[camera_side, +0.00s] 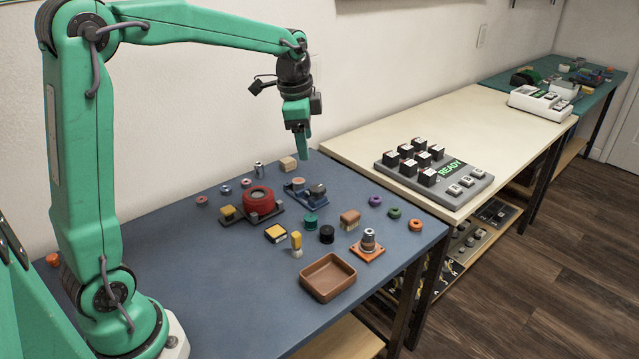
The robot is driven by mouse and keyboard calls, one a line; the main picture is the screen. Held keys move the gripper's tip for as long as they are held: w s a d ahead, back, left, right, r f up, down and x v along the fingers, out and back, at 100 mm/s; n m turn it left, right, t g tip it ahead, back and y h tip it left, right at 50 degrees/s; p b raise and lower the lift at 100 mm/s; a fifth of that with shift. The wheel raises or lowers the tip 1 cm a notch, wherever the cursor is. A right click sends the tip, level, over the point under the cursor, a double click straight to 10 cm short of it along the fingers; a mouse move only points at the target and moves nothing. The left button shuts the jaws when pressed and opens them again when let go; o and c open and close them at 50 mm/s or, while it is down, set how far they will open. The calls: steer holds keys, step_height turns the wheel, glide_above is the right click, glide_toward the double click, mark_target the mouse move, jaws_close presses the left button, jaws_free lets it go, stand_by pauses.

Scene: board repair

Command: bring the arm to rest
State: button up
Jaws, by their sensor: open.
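My arm is green and reaches from the left over the blue table (185,290). My gripper (304,154) hangs above the back part of that table, pointing down. Its jaws are open and nothing shows between them. From this side the fingers overlap, so the gap is hard to see. The gripper is apart from the parts below it.
Below stand a red round part (258,198) on a dark board, a brown tray (327,278), a metal part on an orange plate (369,250) and several small coloured pieces. A cream table to the right holds a grey panel (462,184) reading READY. Air around the gripper is clear.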

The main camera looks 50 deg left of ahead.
steer(key=s+d+n+t, duration=0.1)
steer(key=s+d+n, duration=0.2)
steer(key=s, duration=0.8)
steer(key=s+d+n+t, duration=0.2)
steer(key=s+d+n, duration=0.2)
steer(key=s, duration=0.7)
steer(key=shift+s+d+r+n+t, duration=0.2)
steer(key=shift+d+r+n+t, duration=0.1)
steer(key=shift+n, duration=0.6)
